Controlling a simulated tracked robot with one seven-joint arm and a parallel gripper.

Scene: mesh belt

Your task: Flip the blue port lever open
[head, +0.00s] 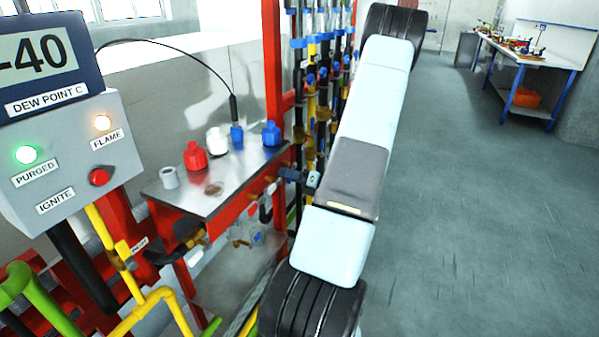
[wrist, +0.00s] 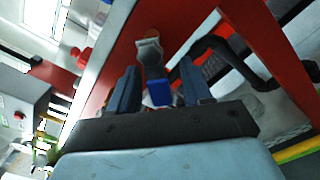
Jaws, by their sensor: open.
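In the wrist view, a blue lever (wrist: 161,92) shows as a small block below a pale grey fitting (wrist: 149,52) on the red frame. My gripper (wrist: 159,78) is open, with one dark finger on each side of the blue part. I cannot tell whether either finger touches it. In the head view, my gripper (head: 290,176) is at the right end of the metal table, beside the brass fittings under its edge. The lever is too small or hidden there to make out.
The metal table (head: 226,187) holds red (head: 195,156), white (head: 217,141) and blue (head: 271,134) plugs and a grey ring (head: 169,177). A red post (head: 272,60) and valved pipes (head: 311,95) stand close behind my gripper. A control box (head: 70,160) is at left. Floor at right is clear.

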